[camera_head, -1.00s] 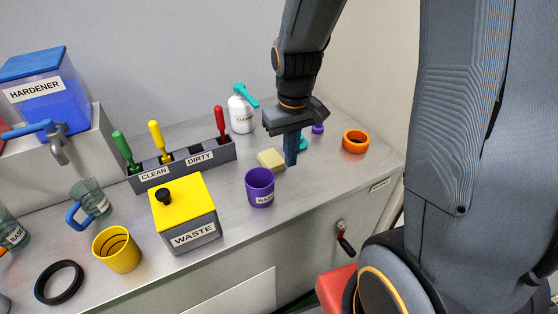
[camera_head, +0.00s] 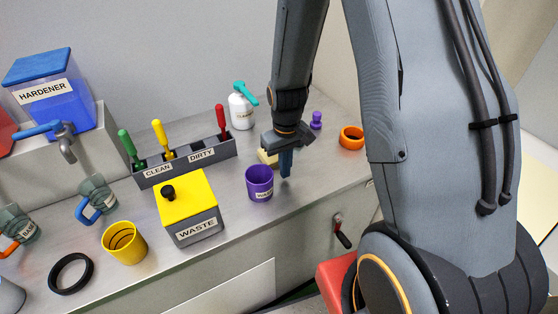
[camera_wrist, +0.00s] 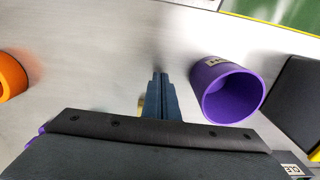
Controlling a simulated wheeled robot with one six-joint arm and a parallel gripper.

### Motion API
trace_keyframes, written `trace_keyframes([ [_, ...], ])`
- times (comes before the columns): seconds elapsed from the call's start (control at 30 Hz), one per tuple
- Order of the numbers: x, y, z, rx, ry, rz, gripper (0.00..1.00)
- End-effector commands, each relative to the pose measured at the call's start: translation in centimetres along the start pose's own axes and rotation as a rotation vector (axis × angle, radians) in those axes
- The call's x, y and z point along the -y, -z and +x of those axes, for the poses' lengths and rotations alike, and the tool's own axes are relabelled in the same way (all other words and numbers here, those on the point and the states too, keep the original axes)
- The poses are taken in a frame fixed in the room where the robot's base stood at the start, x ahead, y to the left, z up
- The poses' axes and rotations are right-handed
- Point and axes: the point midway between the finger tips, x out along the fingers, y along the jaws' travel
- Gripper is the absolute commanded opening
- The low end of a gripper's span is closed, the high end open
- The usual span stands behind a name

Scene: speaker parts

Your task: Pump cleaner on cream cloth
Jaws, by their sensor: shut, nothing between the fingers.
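The pump cleaner is a white bottle (camera_head: 240,110) with a teal pump head (camera_head: 245,92). It stands upright at the back of the bench, right of the tool rack, in the head view. The cream cloth (camera_head: 266,157) is a small pale block, mostly hidden behind my gripper (camera_head: 286,172). My gripper is shut and empty, pointing down in front of the cloth, just right of the purple cup (camera_head: 260,183). In the wrist view, my gripper (camera_wrist: 161,80) has its fingers together, with the purple cup (camera_wrist: 228,92) to their right. A yellowish edge shows behind the fingers.
The orange ring (camera_head: 351,137) and a small purple piece (camera_head: 316,120) lie to the right. The yellow-lidded waste box (camera_head: 188,205) and tool rack (camera_head: 185,163) stand left. The bench's front edge is close to the cup. Bare bench lies between gripper and orange ring.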

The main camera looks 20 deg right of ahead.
Motion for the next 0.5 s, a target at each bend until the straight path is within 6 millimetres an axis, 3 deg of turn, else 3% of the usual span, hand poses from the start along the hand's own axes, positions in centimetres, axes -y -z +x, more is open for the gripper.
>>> trace_keyframes([
  [0.07,0.0,-0.1,1.1,0.003,0.001,0.0,0.0],
  [0.3,0.0,3.2,0.8,-0.001,0.0,-0.001,0.0],
  [0.5,0.0,4.0,0.9,0.0,0.0,0.0,0.0],
])
